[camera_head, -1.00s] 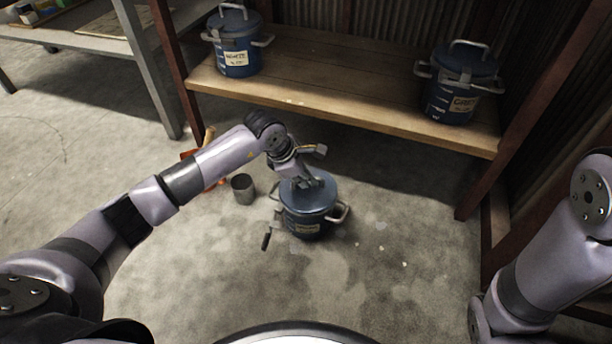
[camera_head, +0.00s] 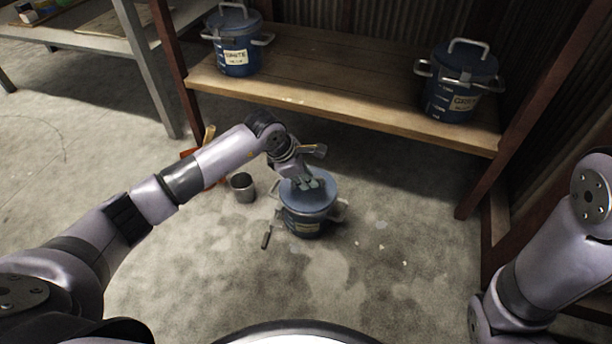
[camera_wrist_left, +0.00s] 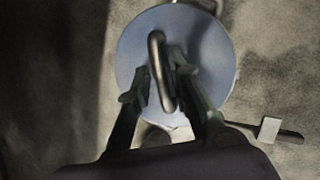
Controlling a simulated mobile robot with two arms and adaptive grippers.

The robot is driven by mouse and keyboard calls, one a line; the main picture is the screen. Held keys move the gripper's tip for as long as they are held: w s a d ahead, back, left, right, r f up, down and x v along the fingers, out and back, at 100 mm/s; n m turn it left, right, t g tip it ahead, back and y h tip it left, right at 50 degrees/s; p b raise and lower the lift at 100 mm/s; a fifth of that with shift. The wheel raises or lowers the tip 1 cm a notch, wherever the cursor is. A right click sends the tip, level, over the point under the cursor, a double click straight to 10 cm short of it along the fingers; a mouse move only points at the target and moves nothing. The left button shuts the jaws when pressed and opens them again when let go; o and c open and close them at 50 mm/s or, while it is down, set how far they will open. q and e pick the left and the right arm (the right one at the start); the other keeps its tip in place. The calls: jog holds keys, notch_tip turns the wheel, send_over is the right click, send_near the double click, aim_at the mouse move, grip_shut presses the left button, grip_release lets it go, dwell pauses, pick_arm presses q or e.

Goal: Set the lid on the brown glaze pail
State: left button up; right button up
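A blue pail (camera_head: 303,218) stands upright on the floor, its label too small to read. A round blue lid (camera_head: 322,194) lies on its top and looks about level; whether it is fully seated I cannot tell. In the left wrist view the lid (camera_wrist_left: 215,75) shows from above with its bar handle (camera_wrist_left: 156,60). My left gripper (camera_head: 308,183) is above the lid, with one finger on each side of the handle. In the wrist view the fingers (camera_wrist_left: 158,82) stand apart with a gap beside the handle. My right arm shows at the right, but its gripper is out of view.
A wooden shelf (camera_head: 330,88) behind holds two lidded blue pails, one left (camera_head: 237,58) and one right (camera_head: 455,98). A grey cup (camera_head: 243,188) stands on the floor left of the pail. A dark-handled tool (camera_head: 266,238) is close to the pail's front left. Floor in front is clear.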

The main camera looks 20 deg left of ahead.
pick_arm(q)
jog(key=shift+o, duration=0.3)
jog(key=o, duration=0.5)
jog(key=v, duration=1.2)
